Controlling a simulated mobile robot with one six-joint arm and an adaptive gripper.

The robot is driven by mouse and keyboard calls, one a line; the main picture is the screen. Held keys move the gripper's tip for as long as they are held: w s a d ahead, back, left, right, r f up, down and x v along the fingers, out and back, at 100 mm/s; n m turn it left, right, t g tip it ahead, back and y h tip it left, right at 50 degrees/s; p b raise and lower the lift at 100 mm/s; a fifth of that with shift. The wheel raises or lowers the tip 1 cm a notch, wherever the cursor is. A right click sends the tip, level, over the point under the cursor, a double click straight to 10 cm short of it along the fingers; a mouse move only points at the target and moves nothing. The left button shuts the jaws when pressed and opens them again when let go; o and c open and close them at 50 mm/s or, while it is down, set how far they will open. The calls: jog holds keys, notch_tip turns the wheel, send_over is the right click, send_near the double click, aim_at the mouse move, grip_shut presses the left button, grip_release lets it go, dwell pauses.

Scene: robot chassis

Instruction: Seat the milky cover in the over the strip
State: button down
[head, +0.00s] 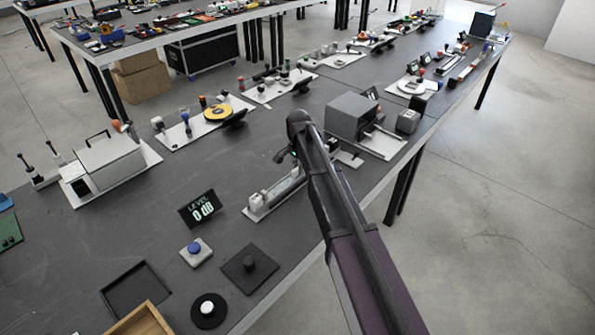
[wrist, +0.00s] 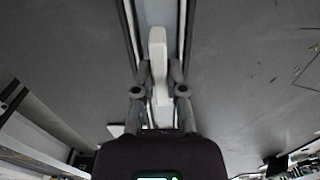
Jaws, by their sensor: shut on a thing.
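In the wrist view my gripper (wrist: 159,72) is shut on a long pale cover (wrist: 157,42), with one finger on each side. The cover runs lengthwise away from me, between the pale edges of a long fixture. I cannot tell whether it touches the fixture. In the head view the narrow strip fixture (head: 258,206) lies on a white base at the middle of the table, with a white block at its near end. The strip itself is not clear.
A black display reading "LEVEL 0 dB" (head: 201,209) stands left of the fixture. A blue button (head: 194,247), a black knob pad (head: 250,265) and a white button (head: 208,308) are nearer. A grey box (head: 350,115) stands behind. The dark table (head: 130,225) has free room at left.

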jog(key=shift+f, duration=0.15)
jog(key=c, duration=0.7)
grip_release()
notch_tip(320, 180, up, 12)
jog(key=p, duration=1.2)
dwell(0.7)
jog(key=s+d+n, duration=0.7)
jog(key=s+d, duration=1.5)
jog(key=s, duration=0.4)
jog(key=shift+d+n, duration=0.3)
